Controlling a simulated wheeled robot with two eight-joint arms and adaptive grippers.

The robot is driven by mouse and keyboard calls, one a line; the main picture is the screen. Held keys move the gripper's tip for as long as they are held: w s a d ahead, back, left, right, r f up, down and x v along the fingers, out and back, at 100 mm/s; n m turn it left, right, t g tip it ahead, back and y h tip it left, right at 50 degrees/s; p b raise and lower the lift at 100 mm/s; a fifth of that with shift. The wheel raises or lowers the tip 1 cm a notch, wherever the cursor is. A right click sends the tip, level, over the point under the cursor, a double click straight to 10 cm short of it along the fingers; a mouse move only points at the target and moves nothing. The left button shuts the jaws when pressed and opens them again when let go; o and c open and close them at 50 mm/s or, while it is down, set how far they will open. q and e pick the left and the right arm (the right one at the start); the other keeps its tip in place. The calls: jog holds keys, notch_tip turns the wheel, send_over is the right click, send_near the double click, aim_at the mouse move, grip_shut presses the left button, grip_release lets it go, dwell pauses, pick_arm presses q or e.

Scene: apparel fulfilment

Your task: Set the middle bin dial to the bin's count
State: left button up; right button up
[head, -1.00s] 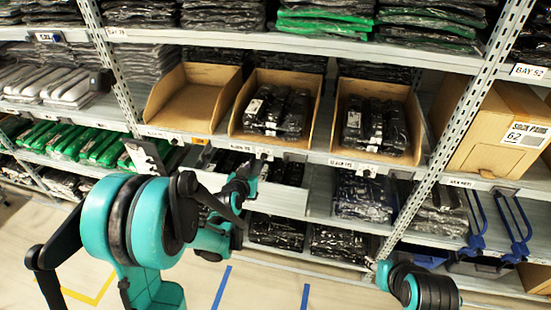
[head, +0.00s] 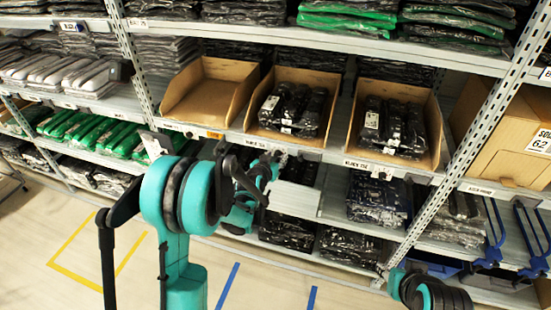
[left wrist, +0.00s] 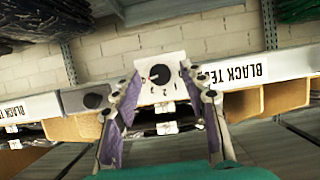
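The middle bin (head: 262,128) is a cardboard bin on the shelf, holding several black wrapped garments (head: 293,108). In the left wrist view a white dial plate (left wrist: 172,62) carries a round black knob (left wrist: 160,74) with a reddish mark; the digits near it are small, with a 2 among them. My left gripper (left wrist: 160,70) is open, its two fingers on either side of the knob, with no clear contact. In the head view my left gripper (head: 276,160) is at the shelf edge below the middle bin and covers the dial there. My right arm (head: 430,292) shows at the bottom right; its fingers are unclear.
An empty cardboard bin (head: 210,92) stands left of the middle one. A bin with black garments (head: 394,125) stands on the right, with another dial (head: 383,174) below it. A metal upright (head: 460,150) stands further right. Open floor (head: 150,265) lies in front.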

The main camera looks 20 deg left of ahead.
pick_arm(q)
grip_shut()
jog(key=shift+h, duration=0.3)
jog(key=n+b, duration=0.1)
jog(key=n+h+b, duration=0.1)
jog(key=shift+a+f+n+h, duration=0.15)
jog(key=shift+a+n+h, duration=0.15)
jog(key=shift+n, duration=0.1)
jog(key=n+h+b, duration=0.1)
jog(key=n+b, duration=0.1)
jog(key=shift+f+n+h, duration=0.1)
jog(key=shift+n+h, duration=0.2)
jog(key=n+h+b, duration=0.1)
jog(key=n+t+b, duration=0.1)
jog(key=n, duration=0.1)
jog(key=shift+a+f+h+b, duration=0.15)
jog(key=shift+h+b, duration=0.15)
jog(key=shift+h, duration=0.1)
jog(key=shift+n+t+h+b, duration=0.55)
jog(key=shift+n+b, duration=0.25)
jog(key=shift+n, duration=0.7)
